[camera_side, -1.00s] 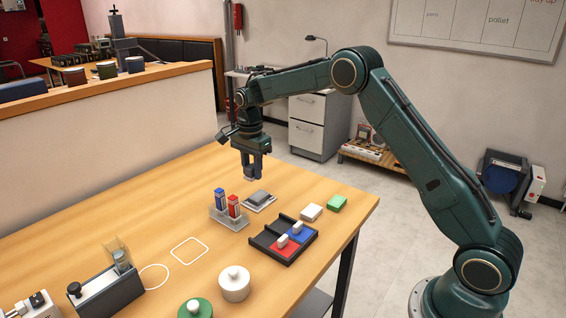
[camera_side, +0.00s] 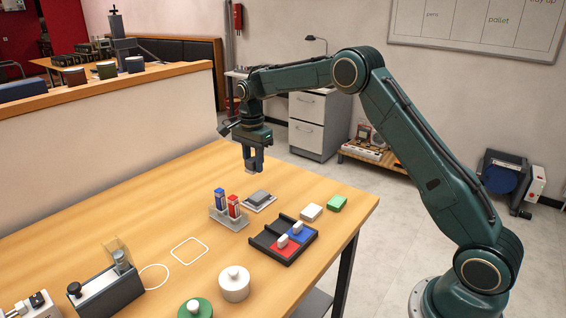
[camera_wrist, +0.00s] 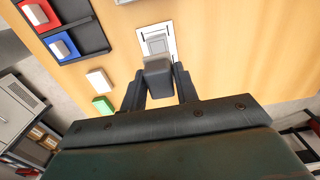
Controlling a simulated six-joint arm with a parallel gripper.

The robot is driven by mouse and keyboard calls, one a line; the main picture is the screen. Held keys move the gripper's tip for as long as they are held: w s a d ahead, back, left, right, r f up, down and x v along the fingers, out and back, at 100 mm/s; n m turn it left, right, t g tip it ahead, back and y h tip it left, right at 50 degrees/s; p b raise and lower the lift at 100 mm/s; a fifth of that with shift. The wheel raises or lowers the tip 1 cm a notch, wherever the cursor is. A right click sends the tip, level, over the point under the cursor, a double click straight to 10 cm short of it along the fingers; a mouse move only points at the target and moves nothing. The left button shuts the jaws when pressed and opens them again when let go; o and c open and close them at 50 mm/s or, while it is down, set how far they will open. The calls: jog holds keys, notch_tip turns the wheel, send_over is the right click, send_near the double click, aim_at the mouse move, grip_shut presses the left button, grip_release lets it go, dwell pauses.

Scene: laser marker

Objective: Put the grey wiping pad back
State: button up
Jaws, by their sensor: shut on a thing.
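My gripper (camera_side: 253,165) hangs above the far part of the wooden table. In the wrist view my gripper (camera_wrist: 159,88) is shut on the grey wiping pad (camera_wrist: 158,78), a small grey block between the two fingers. The pad is clear of the table. In the side view it is hard to tell from the fingers. Below and beyond it lies a white plate (camera_wrist: 170,32) with a dark outline and a grey square part on it. The plate also shows in the side view (camera_side: 267,206), bearing a grey block (camera_side: 259,195).
A stand (camera_side: 235,223) with blue and red upright items is beside the plate. A black tray (camera_side: 264,241) holds red and blue pieces with white knobs. White (camera_side: 311,212) and green (camera_side: 337,203) blocks lie near the right edge. The table's left far part is clear.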

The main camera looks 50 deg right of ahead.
jog(key=d+r, duration=0.9)
jog(key=d, duration=0.3)
jog(key=shift+w+d, duration=0.25)
jog(key=shift+w, duration=0.05)
jog(key=shift+f, duration=0.1)
send_over(279, 184)
notch_tip(279, 184, down, 16)
jog(key=shift+s+r, duration=0.15)
jog(key=shift+r, duration=0.05)
jog(key=shift+f, duration=2.1)
jog(key=shift+f, duration=0.1)
